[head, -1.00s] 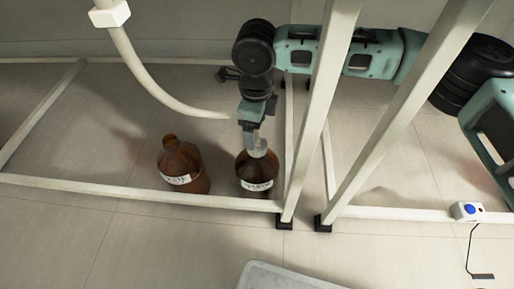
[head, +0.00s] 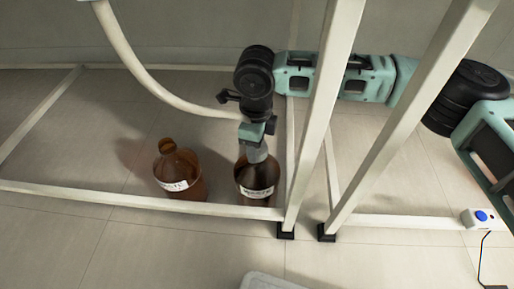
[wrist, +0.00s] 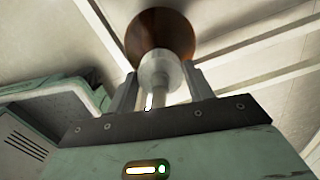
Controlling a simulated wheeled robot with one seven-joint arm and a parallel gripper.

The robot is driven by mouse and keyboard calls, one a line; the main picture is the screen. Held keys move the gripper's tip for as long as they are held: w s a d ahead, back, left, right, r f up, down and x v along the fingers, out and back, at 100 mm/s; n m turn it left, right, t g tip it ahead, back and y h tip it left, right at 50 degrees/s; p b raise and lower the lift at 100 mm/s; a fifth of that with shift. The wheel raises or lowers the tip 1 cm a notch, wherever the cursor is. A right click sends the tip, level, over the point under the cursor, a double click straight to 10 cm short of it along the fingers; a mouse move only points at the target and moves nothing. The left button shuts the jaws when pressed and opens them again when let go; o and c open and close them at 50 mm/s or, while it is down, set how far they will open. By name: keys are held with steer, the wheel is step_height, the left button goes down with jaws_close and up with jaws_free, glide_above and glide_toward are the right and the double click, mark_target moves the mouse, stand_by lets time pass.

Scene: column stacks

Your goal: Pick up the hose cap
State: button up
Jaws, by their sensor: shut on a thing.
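The hose cap (wrist: 160,72) is a pale, translucent stepped piece with a thin stem. In the wrist view it sits between the fingers of my gripper (wrist: 158,80), which is shut on it. Beyond it is a round brown bottle (wrist: 160,30). In the head view my gripper (head: 257,153) points down at the neck of the right brown bottle (head: 256,178), which has a white label and stands upright. The fingers hide the cap there. I cannot tell whether the cap still touches the bottle.
A second brown bottle (head: 178,172) stands just to the left, with an open-looking neck. A thick cream hose (head: 137,70) curves down behind my gripper. Cream frame posts (head: 322,120) stand close on the right, and a low rail (head: 120,197) runs in front. A white tray (head: 265,281) lies nearer.

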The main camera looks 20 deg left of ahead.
step_height(320, 180, up, 10)
steer(key=p, duration=0.7)
